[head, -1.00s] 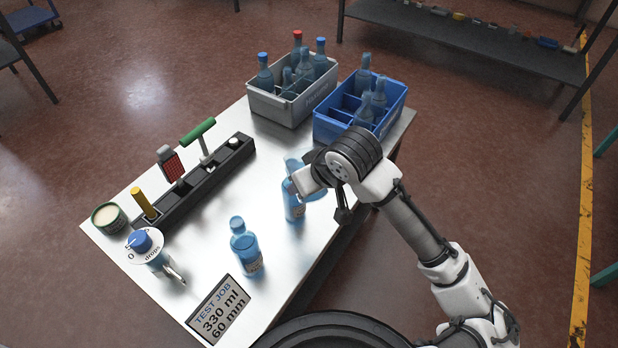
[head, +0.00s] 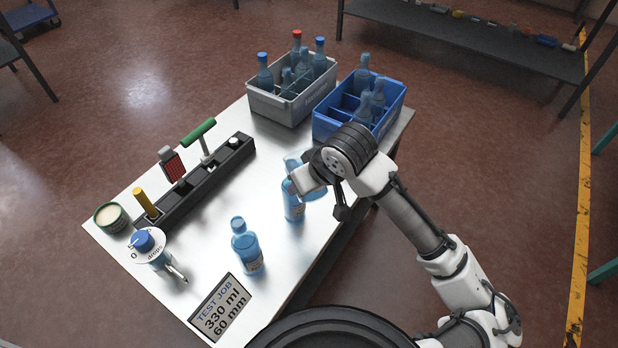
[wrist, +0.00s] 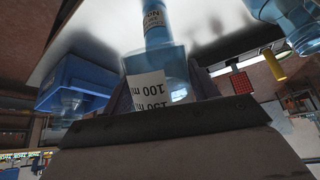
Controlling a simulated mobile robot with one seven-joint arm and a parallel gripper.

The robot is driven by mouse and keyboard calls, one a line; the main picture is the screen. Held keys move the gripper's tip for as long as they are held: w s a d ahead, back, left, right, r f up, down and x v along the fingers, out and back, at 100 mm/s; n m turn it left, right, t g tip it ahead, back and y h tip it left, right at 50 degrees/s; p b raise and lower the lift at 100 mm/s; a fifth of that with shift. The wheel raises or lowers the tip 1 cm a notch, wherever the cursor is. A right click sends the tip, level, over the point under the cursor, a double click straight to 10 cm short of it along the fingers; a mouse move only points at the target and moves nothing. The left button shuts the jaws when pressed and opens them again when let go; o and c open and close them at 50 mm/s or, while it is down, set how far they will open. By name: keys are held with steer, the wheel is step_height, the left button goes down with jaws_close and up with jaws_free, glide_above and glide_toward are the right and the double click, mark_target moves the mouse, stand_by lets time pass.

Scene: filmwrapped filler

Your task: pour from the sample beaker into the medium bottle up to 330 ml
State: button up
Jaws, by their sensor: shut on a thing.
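My gripper (head: 307,180) is shut on the sample beaker, above the table's right side. In the wrist view the beaker (wrist: 150,64) is clear blue with a white scale reading 100 ml and 150 ml upside down. In the head view my gripper hides much of it. A blue labelled bottle (head: 293,207), seemingly the medium bottle, stands just beside and below the gripper. It also shows beyond the beaker in the wrist view (wrist: 153,16). I cannot tell whether beaker and bottle touch, nor the liquid level. A display (head: 221,306) reads TEST JOB, 330 ml, 60 mm.
Another blue bottle (head: 246,250) stands nearer the front. A dial dispenser (head: 150,248), a round tin (head: 112,217) and a black tool rack (head: 205,180) line the left. A grey crate (head: 272,106) and a blue crate (head: 331,127) hold bottles at the back.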

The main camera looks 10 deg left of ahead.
steer(key=shift+s+d+r+g+h+p, duration=0.1)
steer(key=shift+r+g+h+p, duration=0.4)
steer(key=shift+p, duration=1.1)
steer(key=shift+s+d+r+g+h+p, duration=0.1)
steer(key=shift+r+g+h+p, duration=0.35)
steer(key=shift+p, duration=1.1)
stand_by(1.3)
steer(key=shift+r+g+h+p, duration=0.7)
steer(key=shift+g+h+p, duration=0.3)
steer(key=shift+p, duration=1.45)
stand_by(1.1)
